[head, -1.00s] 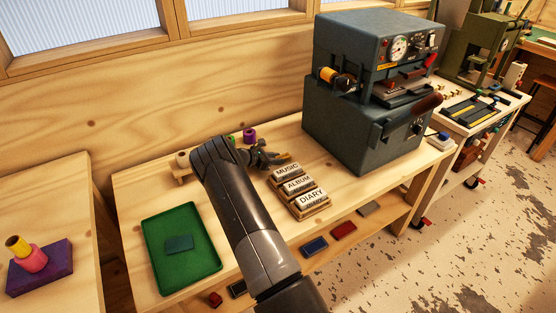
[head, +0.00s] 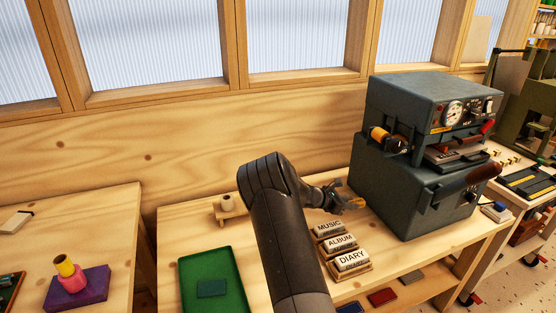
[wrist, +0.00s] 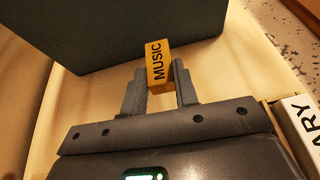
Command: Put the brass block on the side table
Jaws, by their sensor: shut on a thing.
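The brass block (wrist: 157,64) is a small yellow-gold block with MUSIC in black on one face. My gripper (wrist: 158,84) is shut on it, one finger on each side, in the wrist view. In the head view, my gripper (head: 343,201) holds the brass block (head: 356,203) behind the white labels and in front of the dark machine. Any gap under it is hard to judge. A separate wooden table (head: 105,222), which may be the side table, stands at the left. A purple block (head: 85,292) with a pink and yellow piece on top lies there.
The dark grey machine (head: 410,185) stands close right of my gripper. Labelled holders, MUSIC, ALBUM and DIARY (head: 352,261), sit in front. A green tray (head: 234,273) lies left of my arm. A gap separates the left table from the workbench (head: 185,225).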

